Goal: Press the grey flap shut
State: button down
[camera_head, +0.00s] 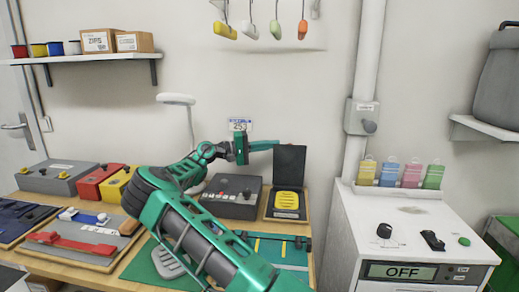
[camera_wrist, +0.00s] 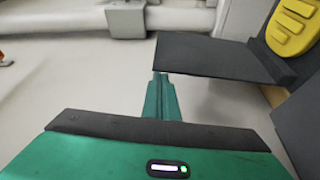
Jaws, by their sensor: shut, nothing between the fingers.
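The dark grey flap (camera_head: 289,165) stands open, upright, at the back of a shallow case with a yellow ribbed pad (camera_head: 290,200) in it. In the wrist view the flap (camera_wrist: 215,58) spreads right of the fingertips, with the yellow pad (camera_wrist: 295,27) beyond it. My gripper (camera_head: 277,143) is shut and empty, its green fingers at the flap's upper left edge. In the wrist view the fingertips (camera_wrist: 160,77) meet the flap's near left corner in the picture; I cannot tell whether they touch it.
A dark control box (camera_head: 232,196) with buttons stands left of the case. Grey, red and yellow boxes (camera_head: 97,182) line the bench's back left. A white lamp (camera_head: 176,99) rises behind my arm. A white cabinet (camera_head: 410,225) stands to the right. The wall is close behind the flap.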

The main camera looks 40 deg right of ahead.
jog(key=shift+x, duration=1.9)
